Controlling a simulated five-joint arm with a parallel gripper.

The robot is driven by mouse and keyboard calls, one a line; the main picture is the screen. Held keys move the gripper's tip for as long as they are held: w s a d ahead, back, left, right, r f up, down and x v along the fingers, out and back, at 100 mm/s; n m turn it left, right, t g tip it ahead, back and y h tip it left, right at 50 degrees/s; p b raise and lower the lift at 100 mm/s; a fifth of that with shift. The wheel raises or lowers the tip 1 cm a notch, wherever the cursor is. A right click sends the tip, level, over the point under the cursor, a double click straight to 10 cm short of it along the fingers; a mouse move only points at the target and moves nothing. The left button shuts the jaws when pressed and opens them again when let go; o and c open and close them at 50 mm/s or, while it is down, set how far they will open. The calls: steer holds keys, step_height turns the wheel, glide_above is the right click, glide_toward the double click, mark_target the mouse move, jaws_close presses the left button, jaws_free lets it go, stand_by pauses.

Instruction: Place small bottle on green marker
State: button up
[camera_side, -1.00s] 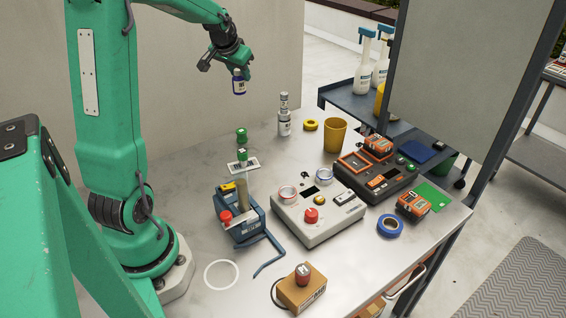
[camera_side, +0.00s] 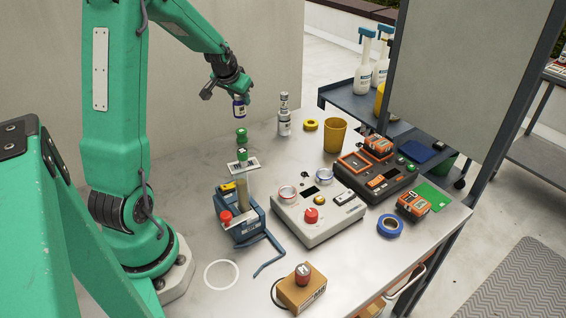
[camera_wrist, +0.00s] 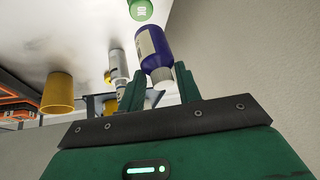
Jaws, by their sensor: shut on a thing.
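A small dark blue-purple bottle (camera_side: 239,106) with a white label hangs upright below my gripper (camera_side: 237,92) in the side view, above the table's back part. In the wrist view the bottle (camera_wrist: 152,48) has its pale cap end between the fingers of my gripper (camera_wrist: 160,88), which is shut on it. A flat green square marker (camera_side: 433,193) lies near the table's right corner, far from the bottle. An orange-and-black battery pack (camera_side: 413,206) stands at its left edge and may cover part of it.
A grey-and-white bottle (camera_side: 283,118) stands right of the held bottle. Green-capped items (camera_side: 241,138) are below it. A yellow cup (camera_side: 335,135), a dark charger (camera_side: 375,178), a grey device (camera_side: 320,210) and blue tape (camera_side: 390,225) lie between the gripper and the table's right side.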

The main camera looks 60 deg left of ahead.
mark_target(238, 105)
steer(key=shift+f, duration=2.65)
steer(key=shift+f, duration=0.1)
steer(key=o, duration=1)
steer(key=shift+s+d+r, duration=0.1)
steer(key=shift+r, duration=0.4)
steer(key=v, duration=1.1)
steer(key=shift+d+r, duration=0.1)
